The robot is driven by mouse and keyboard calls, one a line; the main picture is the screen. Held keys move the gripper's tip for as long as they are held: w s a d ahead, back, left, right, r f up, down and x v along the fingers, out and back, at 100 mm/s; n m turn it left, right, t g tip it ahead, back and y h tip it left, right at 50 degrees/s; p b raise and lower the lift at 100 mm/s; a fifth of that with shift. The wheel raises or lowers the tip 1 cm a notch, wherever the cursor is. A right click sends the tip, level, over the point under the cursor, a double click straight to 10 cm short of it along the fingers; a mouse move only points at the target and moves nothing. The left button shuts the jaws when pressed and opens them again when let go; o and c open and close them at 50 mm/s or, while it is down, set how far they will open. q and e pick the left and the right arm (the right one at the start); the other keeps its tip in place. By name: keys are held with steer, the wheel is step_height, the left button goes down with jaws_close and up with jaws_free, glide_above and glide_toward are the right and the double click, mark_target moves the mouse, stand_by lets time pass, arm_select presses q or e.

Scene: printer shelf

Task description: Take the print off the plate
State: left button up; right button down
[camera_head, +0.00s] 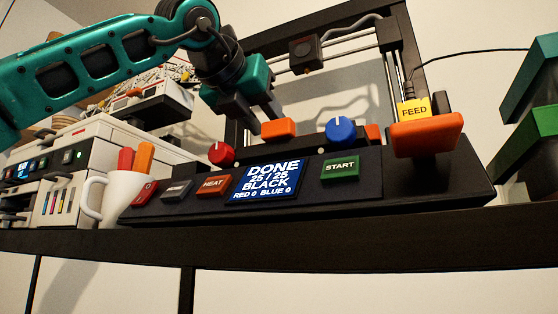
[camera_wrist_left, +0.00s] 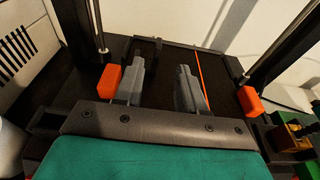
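The printer (camera_head: 400,180) stands on the shelf, and its screen (camera_head: 265,182) reads DONE, 25/25, BLACK. My left gripper (camera_head: 256,112) reaches down over the plate area behind the front panel. In the left wrist view its two grey fingers (camera_wrist_left: 163,85) are well apart, with only dark surface seen between them. The dark plate (camera_wrist_left: 160,62) lies under and beyond the fingers, with an orange block (camera_wrist_left: 108,82) at its left and another (camera_wrist_left: 250,101) at its right. I cannot make out a black print against the dark plate. My right gripper is not in view.
The printer's gantry rods and print head (camera_head: 306,54) stand behind and right of the gripper. A red knob (camera_head: 221,154) and blue knob (camera_head: 341,130) rise at the front. A white mug (camera_head: 112,198) stands left of the panel, green bins (camera_head: 535,130) at the far right.

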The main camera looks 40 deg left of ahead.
arm_select(q)
steer(key=x, duration=0.6)
steer(key=shift+w+a+r+p, duration=0.15)
steer(key=shift+a+r+p, duration=0.1)
steer(key=shift+p, duration=0.1)
steer(key=shift+c, duration=0.3)
jaws_close()
